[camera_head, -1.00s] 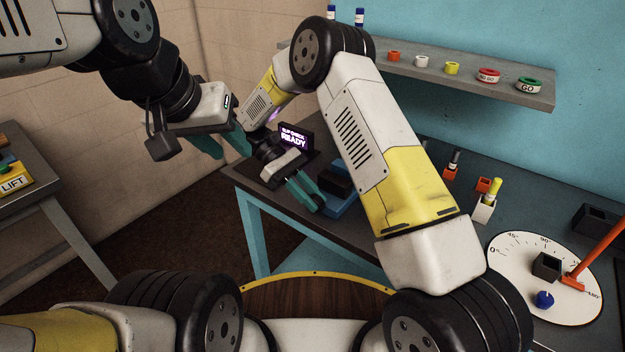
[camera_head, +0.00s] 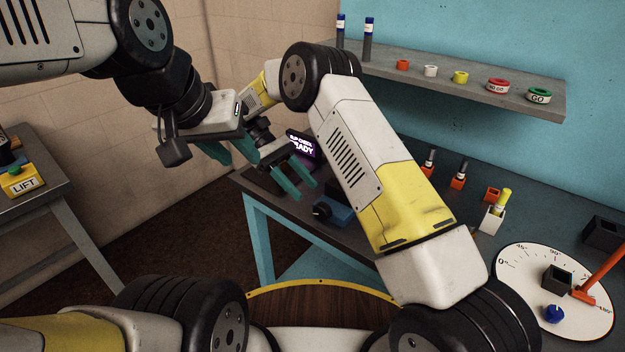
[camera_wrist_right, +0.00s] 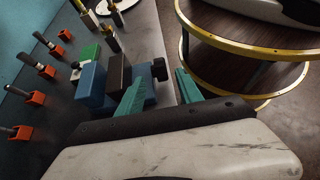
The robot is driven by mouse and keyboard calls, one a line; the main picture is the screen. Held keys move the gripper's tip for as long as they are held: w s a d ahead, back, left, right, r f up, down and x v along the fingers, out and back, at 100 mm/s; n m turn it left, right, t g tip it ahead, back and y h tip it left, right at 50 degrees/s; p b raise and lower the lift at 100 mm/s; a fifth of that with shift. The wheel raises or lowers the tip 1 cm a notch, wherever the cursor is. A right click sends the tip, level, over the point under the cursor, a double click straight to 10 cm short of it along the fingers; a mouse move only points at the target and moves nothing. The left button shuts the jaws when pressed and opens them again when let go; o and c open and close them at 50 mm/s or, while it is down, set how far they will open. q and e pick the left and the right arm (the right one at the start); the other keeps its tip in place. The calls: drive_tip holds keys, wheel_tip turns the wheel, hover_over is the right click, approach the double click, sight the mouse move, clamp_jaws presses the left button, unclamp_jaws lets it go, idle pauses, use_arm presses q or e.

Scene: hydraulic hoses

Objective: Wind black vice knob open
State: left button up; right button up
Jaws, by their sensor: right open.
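The blue vice (camera_head: 341,213) sits on the dark bench, partly hidden by my right arm in the head view. Its black knob (camera_head: 322,210) faces the bench's near edge. In the right wrist view the vice (camera_wrist_right: 92,88) has a dark block in its middle, and the black knob (camera_wrist_right: 160,69) shows between the fingertips. My right gripper (camera_head: 304,193) is open and empty, above and just left of the knob; I see no contact. My left gripper (camera_head: 243,161) looks open and empty, in the air left of the right one.
A display reading READY (camera_head: 302,145) stands behind my right gripper. Orange holders with upright pins (camera_head: 458,177) and a white dial plate (camera_head: 520,300) lie right on the bench. A shelf (camera_head: 450,88) hangs above. A LIFT button box (camera_head: 22,181) is on the left table.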

sight(322, 204)
drive_tip(key=shift+w+a+r, duration=0.25)
drive_tip(key=shift+a, duration=0.1)
drive_tip(key=s+d+r+t+y, duration=0.3)
drive_tip(key=d+r+t+y, duration=0.1)
drive_tip(key=y, duration=0.2)
drive_tip(key=x, duration=0.8)
drive_tip(key=shift+w, duration=0.15)
drive_tip(key=shift+c, duration=0.2)
clamp_jaws()
